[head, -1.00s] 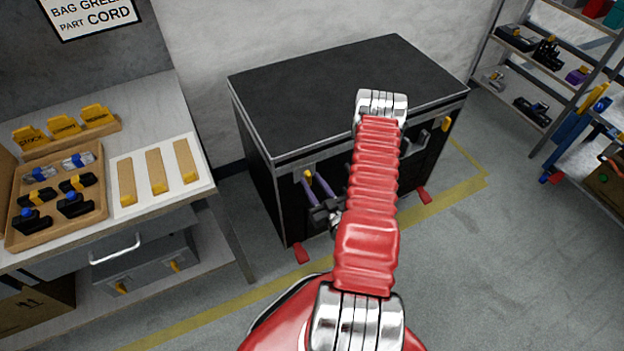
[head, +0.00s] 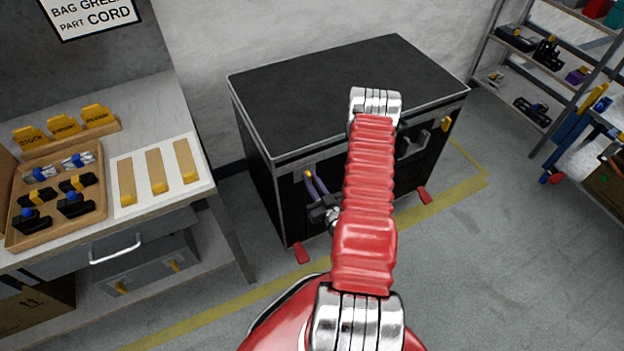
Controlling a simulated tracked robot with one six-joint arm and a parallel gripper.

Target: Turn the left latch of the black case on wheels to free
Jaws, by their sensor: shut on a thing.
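The black case on wheels (head: 340,85) stands against the wall, lid down, with red wheel parts at its base. Its left latch (head: 308,174) shows as a small yellow piece on a grey plate near the upper left of the front face. My gripper (head: 314,184) is at this latch, with its purple fingers shut on it from the front. The fingers cover part of the latch, so its exact angle is hard to tell. The right latch (head: 446,124), also yellow, is at the right end of the front. My red arm hides the middle of the front.
A workbench (head: 150,215) stands to the left, with a wooden tray (head: 52,238) of parts and a white board (head: 202,178) with wooden blocks. Shelves (head: 560,60) and a blue-framed cart (head: 572,130) stand to the right. The floor in front right of the case is clear.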

